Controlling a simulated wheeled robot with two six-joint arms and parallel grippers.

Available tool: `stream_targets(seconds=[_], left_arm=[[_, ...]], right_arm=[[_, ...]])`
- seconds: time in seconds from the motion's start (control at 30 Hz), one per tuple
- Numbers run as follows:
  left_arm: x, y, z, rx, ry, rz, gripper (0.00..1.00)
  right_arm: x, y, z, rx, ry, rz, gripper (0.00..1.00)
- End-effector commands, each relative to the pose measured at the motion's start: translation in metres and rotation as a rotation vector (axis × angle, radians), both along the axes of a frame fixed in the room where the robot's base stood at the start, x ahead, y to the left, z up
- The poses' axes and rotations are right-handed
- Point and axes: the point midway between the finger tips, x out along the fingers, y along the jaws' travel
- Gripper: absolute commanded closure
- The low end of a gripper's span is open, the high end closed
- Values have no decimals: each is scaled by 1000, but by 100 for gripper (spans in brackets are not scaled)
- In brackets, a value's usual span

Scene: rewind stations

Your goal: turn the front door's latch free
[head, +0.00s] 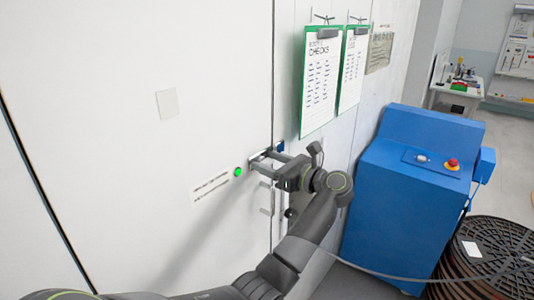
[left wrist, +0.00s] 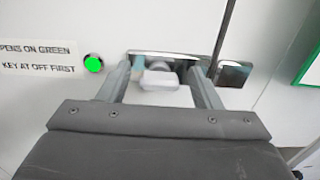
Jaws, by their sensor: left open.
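The front door (head: 130,60) is a large white panel, shut as far as I can see. Its latch (left wrist: 158,79) is a pale knob on a shiny metal plate, near the door's right edge. My left gripper (head: 267,160) is open at the latch. In the left wrist view one finger is on each side of the knob, with a gap to both. I cannot tell how deep the fingers reach. In the head view the gripper mostly hides the knob. A green lamp (left wrist: 93,64) is lit left of the latch. My right gripper is out of view.
A label (left wrist: 38,60) reads "opens on green, key at off first". Green clipboards (head: 321,80) hang above right of the latch. A blue machine (head: 400,190) with a red button and a dark reel (head: 490,255) stand to the right.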

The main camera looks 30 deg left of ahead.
Motion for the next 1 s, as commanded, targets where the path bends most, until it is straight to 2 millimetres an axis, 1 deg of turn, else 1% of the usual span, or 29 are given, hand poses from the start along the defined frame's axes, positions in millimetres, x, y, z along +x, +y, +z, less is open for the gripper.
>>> stream_targets(seconds=[0.03,0.13,0.43,0.47,0.7,0.8,1.0], left_arm=[[0,5,2,2,2,1,42],[1,10,0,1,2,0,42],[1,12,-1,0,1,0,42],[1,12,-1,0,1,0,44],[1,12,-1,0,1,0,76],[1,12,-1,0,1,0,86],[1,12,-1,1,15,-1,86]], right_arm=[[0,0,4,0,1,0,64],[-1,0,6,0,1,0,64],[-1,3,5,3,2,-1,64],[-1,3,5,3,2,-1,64],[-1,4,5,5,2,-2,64],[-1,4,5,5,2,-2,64],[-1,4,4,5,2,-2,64]])
